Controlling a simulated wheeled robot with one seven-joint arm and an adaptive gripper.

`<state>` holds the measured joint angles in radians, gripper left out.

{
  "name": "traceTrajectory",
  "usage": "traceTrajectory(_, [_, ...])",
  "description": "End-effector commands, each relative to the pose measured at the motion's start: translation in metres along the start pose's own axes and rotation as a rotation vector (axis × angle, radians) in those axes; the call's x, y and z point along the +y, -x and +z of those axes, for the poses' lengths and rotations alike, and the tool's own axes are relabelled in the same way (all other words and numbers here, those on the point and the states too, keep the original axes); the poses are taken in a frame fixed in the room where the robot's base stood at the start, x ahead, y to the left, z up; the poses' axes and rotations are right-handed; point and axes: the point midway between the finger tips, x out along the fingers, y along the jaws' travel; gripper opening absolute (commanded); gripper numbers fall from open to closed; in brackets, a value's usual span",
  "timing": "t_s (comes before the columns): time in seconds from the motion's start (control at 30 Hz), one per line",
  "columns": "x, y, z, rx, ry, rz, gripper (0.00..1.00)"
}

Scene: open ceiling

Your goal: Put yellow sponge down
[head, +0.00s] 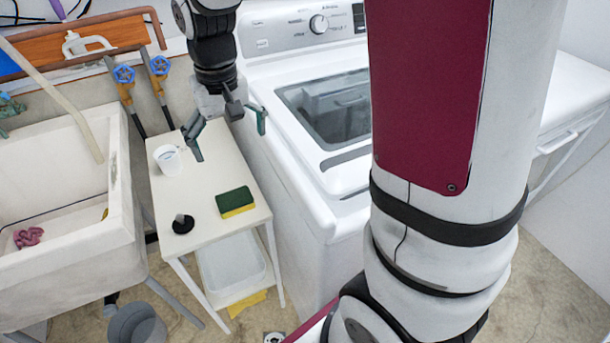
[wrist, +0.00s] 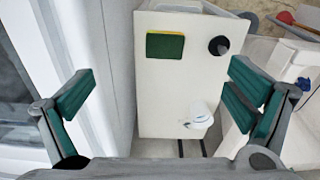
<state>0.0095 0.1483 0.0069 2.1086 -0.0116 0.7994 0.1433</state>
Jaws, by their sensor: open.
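A yellow sponge with a dark green top (head: 236,202) lies flat on a small white table (head: 205,222), near its front right corner. It also shows in the wrist view (wrist: 165,46), near the table's far left corner. My gripper (head: 230,137) is open and empty above the back of the table, apart from the sponge. In the wrist view its green-padded fingers (wrist: 158,98) are spread wide, with the table between them.
A white mug (head: 168,159) and a black-based object (head: 183,223) stand on the table. A washing machine (head: 300,190) is to the right and a sink (head: 75,250) to the left. A white bin (head: 228,268) sits below the tabletop.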

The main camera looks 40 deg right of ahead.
Motion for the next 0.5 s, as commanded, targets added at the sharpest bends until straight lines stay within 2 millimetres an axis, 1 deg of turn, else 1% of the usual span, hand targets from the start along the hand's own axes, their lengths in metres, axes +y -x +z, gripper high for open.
traceTrajectory(0.03, [0.002,0.017,0.012,0.019,0.007,-0.002,0.98])
traceTrajectory(0.1, [0.005,0.035,0.031,0.035,0.018,-0.004,0.98])
traceTrajectory(0.17, [0.007,0.050,0.047,0.050,0.028,-0.005,0.98])
traceTrajectory(0.2, [0.009,0.058,0.058,0.059,0.034,-0.007,0.98])
traceTrajectory(0.27, [0.012,0.070,0.075,0.074,0.044,-0.008,0.98])
traceTrajectory(0.4, [0.018,0.092,0.116,0.108,0.066,-0.012,0.98])
traceTrajectory(0.47, [0.020,0.098,0.134,0.122,0.077,-0.014,0.98])
traceTrajectory(0.5, [0.022,0.101,0.146,0.131,0.083,-0.015,0.98])
